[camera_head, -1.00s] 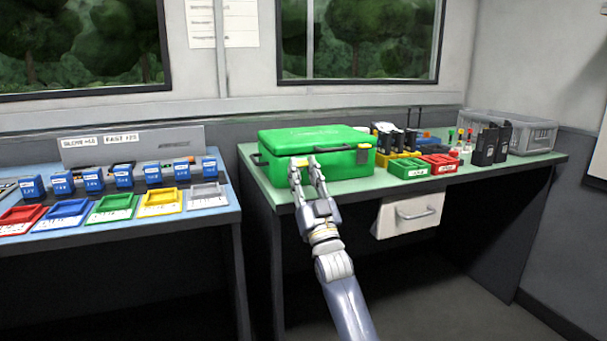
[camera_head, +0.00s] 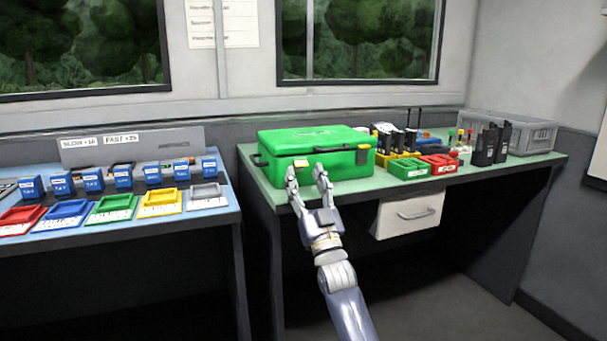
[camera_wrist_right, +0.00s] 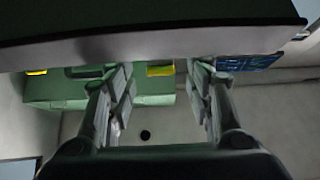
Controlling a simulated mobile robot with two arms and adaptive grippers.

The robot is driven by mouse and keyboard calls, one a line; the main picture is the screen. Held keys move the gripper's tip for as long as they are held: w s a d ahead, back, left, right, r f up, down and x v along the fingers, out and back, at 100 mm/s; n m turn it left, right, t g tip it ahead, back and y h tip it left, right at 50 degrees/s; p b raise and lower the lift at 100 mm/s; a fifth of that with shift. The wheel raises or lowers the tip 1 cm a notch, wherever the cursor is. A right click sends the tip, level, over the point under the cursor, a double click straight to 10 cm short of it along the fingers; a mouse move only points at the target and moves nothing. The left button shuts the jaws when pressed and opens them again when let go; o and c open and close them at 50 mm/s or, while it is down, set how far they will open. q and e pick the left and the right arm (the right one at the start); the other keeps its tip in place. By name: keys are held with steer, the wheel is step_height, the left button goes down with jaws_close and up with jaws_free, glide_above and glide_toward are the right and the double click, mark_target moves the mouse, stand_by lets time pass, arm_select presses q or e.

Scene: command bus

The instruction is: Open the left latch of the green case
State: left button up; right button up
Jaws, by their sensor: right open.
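The green case (camera_head: 315,140) stands shut-lidded on the green-topped table, with a dark handle on its front. Its left latch (camera_head: 301,163) is a small yellow piece on the front; whether it is open or shut I cannot tell. The right latch (camera_head: 363,156) is farther right on the same face. My right gripper (camera_head: 309,178) is open and empty, just in front of and slightly below the left latch. In the right wrist view a yellow latch (camera_wrist_right: 160,70) shows between my open fingers (camera_wrist_right: 160,95), apart from them. My left gripper is not in view.
Green (camera_head: 408,168) and red (camera_head: 440,163) trays, black radios (camera_head: 490,145) and a grey crate (camera_head: 532,133) stand right of the case. A white drawer (camera_head: 408,214) hangs under the table. A blue-topped table (camera_head: 215,220) with coloured trays is at left.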

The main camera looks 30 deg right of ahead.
steer(key=v, duration=1)
